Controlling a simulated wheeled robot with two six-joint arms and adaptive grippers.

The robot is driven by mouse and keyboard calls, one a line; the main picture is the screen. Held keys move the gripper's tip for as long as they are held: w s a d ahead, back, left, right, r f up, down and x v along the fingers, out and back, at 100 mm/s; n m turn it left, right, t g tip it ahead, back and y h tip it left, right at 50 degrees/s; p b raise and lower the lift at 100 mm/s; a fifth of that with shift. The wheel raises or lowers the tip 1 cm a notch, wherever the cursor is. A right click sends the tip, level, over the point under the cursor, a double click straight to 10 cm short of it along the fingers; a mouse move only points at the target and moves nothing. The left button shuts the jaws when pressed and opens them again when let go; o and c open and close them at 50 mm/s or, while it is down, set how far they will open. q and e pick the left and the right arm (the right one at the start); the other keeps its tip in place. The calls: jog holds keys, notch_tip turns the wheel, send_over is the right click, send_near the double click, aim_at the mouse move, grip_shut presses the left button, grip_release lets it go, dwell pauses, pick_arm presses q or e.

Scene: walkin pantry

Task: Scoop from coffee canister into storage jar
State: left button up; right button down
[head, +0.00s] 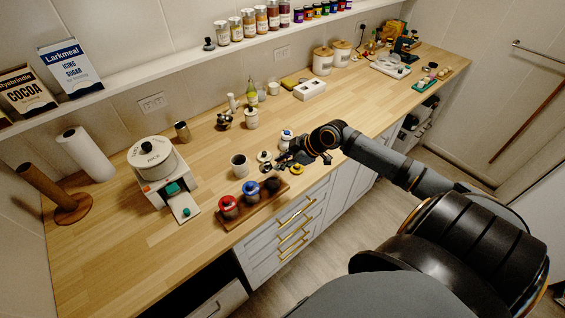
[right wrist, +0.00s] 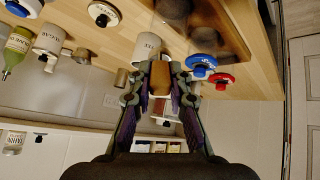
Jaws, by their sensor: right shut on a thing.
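My right gripper (head: 284,160) is above the counter's front part, just behind the tray of jars. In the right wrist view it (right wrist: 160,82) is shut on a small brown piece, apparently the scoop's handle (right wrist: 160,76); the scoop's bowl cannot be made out. A pale open jar (head: 239,165) stands left of the gripper; it seems to be the white lettered jar (right wrist: 148,46) beyond the fingertips. A dark, lidless container (head: 272,184), possibly the coffee canister, stands at the tray's right end; its label is not readable. My left gripper is out of view.
The wooden tray (head: 240,212) also holds a red-lidded jar (head: 228,205) and a blue-lidded jar (head: 251,191). A yellow lid-like disc (head: 297,168) lies near the front edge. A white appliance (head: 157,165) stands left; the counter between is clear.

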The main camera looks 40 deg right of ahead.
aim_at(271, 168)
jog(key=shift+w+a+f+b, duration=0.15)
jog(key=shift+w+b, duration=0.1)
jog(key=shift+b, duration=0.15)
jog(key=shift+w+a+r+g+h+b, duration=0.2)
jog(key=shift+w+r+g+h+b, duration=0.35)
jog(key=shift+g, duration=0.35)
jog(key=shift+w+a+r+g+h, duration=0.1)
jog(key=shift+a+r+g+h, duration=0.1)
jog(key=shift+g+h, duration=0.1)
jog(key=shift+w+a+r+g+h+p, duration=0.25)
jog(key=shift+r+g+h+p, duration=0.3)
jog(key=shift+g+p, duration=0.35)
jog(key=shift+w+a+r+g+h+p, duration=0.4)
jog(key=shift+g+h+p, duration=0.3)
jog(key=shift+p, duration=0.55)
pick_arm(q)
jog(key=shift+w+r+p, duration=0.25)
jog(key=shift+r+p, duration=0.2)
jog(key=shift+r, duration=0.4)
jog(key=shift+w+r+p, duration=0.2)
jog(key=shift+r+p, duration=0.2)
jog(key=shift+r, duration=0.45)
pick_arm(e)
jog(key=shift+w+d+g, duration=0.1)
jog(key=shift+w+g, duration=0.05)
jog(key=shift+g, duration=0.45)
